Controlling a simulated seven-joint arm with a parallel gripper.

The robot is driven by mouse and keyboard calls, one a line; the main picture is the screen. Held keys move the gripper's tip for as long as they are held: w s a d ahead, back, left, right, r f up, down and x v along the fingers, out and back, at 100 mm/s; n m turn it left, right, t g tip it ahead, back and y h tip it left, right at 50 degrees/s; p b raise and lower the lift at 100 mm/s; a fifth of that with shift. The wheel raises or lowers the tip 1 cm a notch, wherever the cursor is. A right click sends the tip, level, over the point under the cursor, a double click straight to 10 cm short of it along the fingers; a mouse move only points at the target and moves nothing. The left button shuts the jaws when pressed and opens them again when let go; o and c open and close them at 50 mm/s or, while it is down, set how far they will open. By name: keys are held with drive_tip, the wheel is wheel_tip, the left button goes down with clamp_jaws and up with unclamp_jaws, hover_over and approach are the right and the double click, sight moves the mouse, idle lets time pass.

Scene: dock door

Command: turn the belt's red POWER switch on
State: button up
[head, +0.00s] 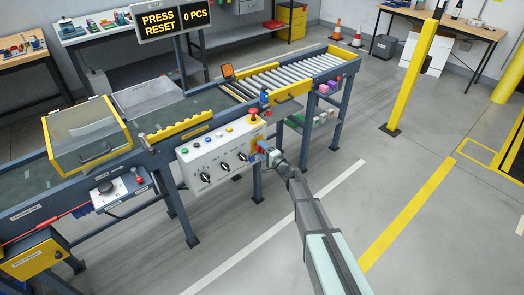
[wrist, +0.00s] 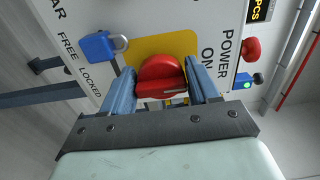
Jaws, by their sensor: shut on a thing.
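The red POWER switch (wrist: 160,75) is a round knob with a raised grip bar on a yellow plate (wrist: 190,44) in the wrist view. The words POWER and ON are printed to its right. My gripper (wrist: 161,82) has one blue finger on each side of the knob and is shut on it. In the head view my gripper (head: 272,155) is at the right end of the white control panel (head: 208,160), and it largely hides the switch. Which position the switch points to I cannot tell.
A blue padlock (wrist: 100,45) hangs close left of the knob, beside FREE and LOCKED. A red mushroom button (head: 254,113) stands at the panel's top right. The panel also has several black knobs. Floor right of my arm is clear.

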idle(0.3)
drive_tip(key=o, duration=1)
drive_tip(key=shift+c, duration=0.2)
drive_tip(key=v, duration=1.4)
drive_tip(key=shift+a, duration=0.1)
